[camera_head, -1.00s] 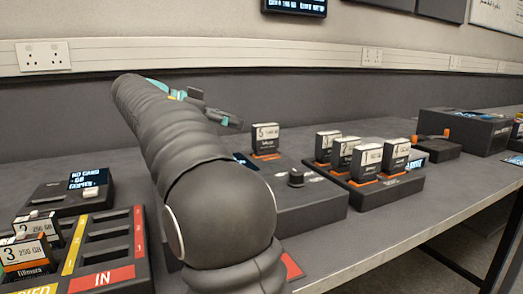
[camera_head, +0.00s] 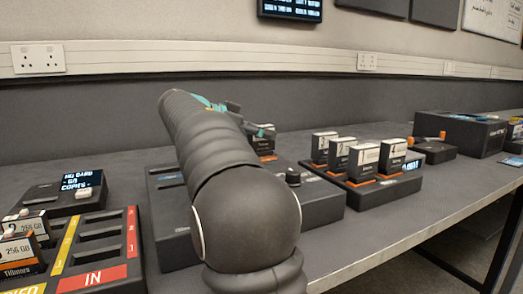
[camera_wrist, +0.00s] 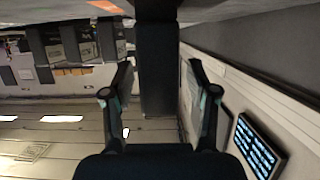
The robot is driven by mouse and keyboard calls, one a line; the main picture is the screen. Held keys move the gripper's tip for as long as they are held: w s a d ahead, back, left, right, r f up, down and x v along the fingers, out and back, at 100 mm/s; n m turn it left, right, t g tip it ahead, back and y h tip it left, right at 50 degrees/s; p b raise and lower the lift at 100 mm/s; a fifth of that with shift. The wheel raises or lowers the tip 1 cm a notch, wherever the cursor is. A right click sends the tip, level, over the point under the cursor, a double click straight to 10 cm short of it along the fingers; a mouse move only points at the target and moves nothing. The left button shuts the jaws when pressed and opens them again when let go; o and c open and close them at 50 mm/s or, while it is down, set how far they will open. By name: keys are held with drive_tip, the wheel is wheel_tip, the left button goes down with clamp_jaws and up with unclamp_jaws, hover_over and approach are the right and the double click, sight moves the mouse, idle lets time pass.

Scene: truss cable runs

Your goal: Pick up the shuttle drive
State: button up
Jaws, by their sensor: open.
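A dark drive (camera_head: 264,146) with an orange foot, which I take for the shuttle drive, stands upright in the middle dock. In the head view my gripper (camera_head: 246,122) is beside it and hides part of its face. In the wrist view a tall dark block (camera_wrist: 157,65), which looks like this drive, stands between my open fingers, with a gap on each side. My gripper (camera_wrist: 160,92) shows no contact with it. My arm hides much of the dock (camera_head: 318,204).
Several drives stand in a separate dock (camera_head: 400,190) to the right. At the left are a red and yellow slotted tray (camera_head: 103,275) with drives and a small display box (camera_head: 55,196). A black box (camera_head: 460,126) lies farther right. The wall runs close behind.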

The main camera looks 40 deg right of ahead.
clamp_jaws()
drive_tip(key=shift+r, duration=0.1)
wheel_tip(320, 180, up, 10)
drive_tip(key=p, duration=0.7)
